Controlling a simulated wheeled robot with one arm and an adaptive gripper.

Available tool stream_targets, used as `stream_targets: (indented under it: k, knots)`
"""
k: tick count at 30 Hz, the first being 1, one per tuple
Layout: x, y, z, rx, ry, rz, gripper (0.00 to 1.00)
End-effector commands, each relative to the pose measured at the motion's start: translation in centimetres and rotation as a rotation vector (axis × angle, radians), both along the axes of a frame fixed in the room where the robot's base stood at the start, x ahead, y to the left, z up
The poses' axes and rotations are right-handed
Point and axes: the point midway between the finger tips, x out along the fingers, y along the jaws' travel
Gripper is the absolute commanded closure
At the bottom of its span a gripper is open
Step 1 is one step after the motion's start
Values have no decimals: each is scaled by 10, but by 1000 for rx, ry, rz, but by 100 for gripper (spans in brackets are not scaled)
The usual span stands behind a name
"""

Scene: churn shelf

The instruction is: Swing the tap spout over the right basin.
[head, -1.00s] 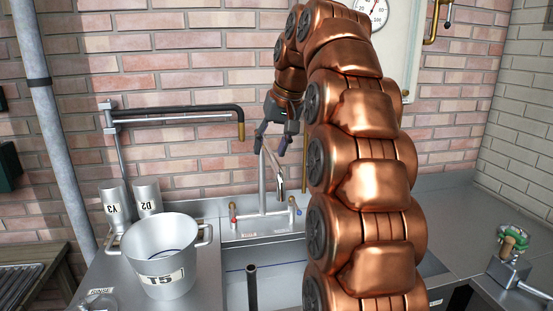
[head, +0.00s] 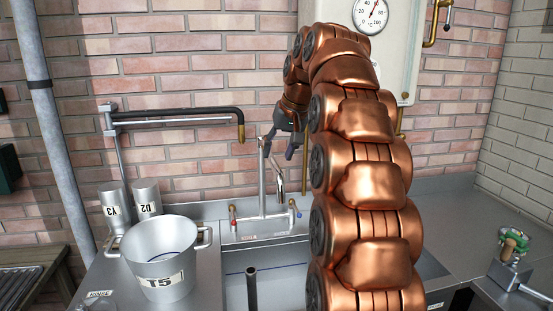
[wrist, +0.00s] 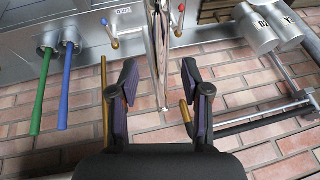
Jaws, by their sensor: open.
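The chrome tap (head: 262,180) stands behind the sink. Its spout (head: 279,178) comes forward and angles down slightly right of the post. A red-tipped lever (head: 232,212) and a blue-tipped lever (head: 293,206) flank it. My gripper (head: 281,146) is open beside the upper part of the tap, partly hidden by my arm. In the wrist view, my gripper (wrist: 160,70) has one dark finger on each side of the shiny spout (wrist: 161,50); contact cannot be told. The sink's left basin (head: 275,283) shows in part. The right basin is hidden behind my arm.
A large pot marked T5 (head: 163,258) and metal cups Y3 (head: 116,208) and D2 (head: 147,199) stand left of the sink. A black-covered pipe arm (head: 180,114) juts from the wall. An upright dark tube (head: 252,288) stands in the left basin. The right counter is mostly clear.

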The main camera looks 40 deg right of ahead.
Motion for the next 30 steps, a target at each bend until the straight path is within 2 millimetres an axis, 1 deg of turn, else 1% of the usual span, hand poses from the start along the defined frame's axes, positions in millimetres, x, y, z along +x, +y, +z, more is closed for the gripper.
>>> stream_targets:
  k: [6, 12, 23, 26, 30]
  knots:
    - [8, 1, -18, 0, 3, 0, 52]
    - [13, 0, -28, 0, 2, -1, 52]
    - [14, 0, -30, 0, 0, -1, 52]
    - [13, 1, -30, 0, 0, -1, 61]
    - [13, 1, -30, 0, 0, -1, 75]
